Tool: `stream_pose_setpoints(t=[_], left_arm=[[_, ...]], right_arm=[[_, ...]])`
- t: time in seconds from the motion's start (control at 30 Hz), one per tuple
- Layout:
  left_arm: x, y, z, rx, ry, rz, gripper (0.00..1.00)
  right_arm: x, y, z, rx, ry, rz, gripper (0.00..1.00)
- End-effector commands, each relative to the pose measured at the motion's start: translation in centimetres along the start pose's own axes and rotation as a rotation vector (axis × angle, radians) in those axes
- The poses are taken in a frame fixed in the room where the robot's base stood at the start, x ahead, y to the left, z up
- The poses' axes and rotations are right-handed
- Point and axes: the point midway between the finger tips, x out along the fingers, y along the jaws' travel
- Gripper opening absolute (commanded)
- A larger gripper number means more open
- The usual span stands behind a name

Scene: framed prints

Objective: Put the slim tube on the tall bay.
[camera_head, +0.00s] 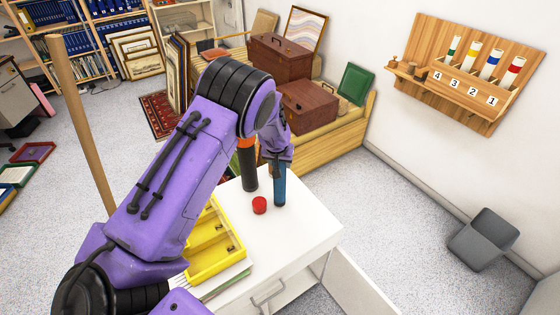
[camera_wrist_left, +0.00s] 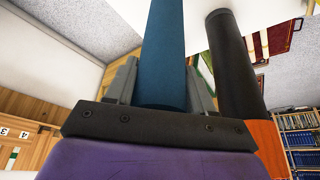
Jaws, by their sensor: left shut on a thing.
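My left gripper (camera_head: 277,162) is shut on a slim blue tube (camera_head: 280,190). The tube is upright, its lower end near or on the white table top; I cannot tell whether it touches. In the left wrist view the blue tube (camera_wrist_left: 166,45) lies between both fingers. A thicker black tube (camera_head: 249,172) with an orange band stands just left of it, partly hidden by my arm. A yellow tray with compartments (camera_head: 232,262) lies on the table, partly behind my arm. I cannot tell which place is the tall bay. My right gripper is out of view.
A red round cap (camera_head: 260,205) lies on the white table (camera_head: 310,228) near the tubes. A wooden wall rack (camera_head: 458,92) at the right holds several banded white tubes over number labels. A grey bin (camera_head: 482,240) stands on the floor. The table's right part is clear.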

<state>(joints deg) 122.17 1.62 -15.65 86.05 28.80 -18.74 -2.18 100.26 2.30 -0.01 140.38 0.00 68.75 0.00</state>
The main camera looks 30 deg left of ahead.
Motion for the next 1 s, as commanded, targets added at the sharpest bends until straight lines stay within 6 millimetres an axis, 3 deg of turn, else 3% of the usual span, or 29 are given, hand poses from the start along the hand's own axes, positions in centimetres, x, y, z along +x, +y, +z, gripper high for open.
stream_pose_setpoints(t=[0.43, 0.47, 0.5, 0.53, 0.83, 1.0], left_arm=[[1.1, 0.0, 0.4, -0.002, 0.003, 0.001, 0.0], [1.0, 0.0, 0.4, -0.002, 0.002, 0.001, 0.63], [1.0, 0.0, 0.4, -0.002, 0.002, 0.001, 0.76], [1.0, 0.0, 0.4, -0.002, 0.002, 0.001, 0.78], [0.6, 0.1, 0.2, -0.001, 0.003, 0.001, 0.78], [-2.1, 0.1, 0.2, -0.001, 0.006, 0.002, 0.78]], right_arm=[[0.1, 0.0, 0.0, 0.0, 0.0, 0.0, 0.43], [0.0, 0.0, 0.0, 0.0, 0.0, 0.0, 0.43], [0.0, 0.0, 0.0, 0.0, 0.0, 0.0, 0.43], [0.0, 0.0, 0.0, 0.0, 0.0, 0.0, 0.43], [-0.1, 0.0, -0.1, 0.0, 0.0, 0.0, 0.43], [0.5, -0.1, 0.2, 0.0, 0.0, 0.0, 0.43]])
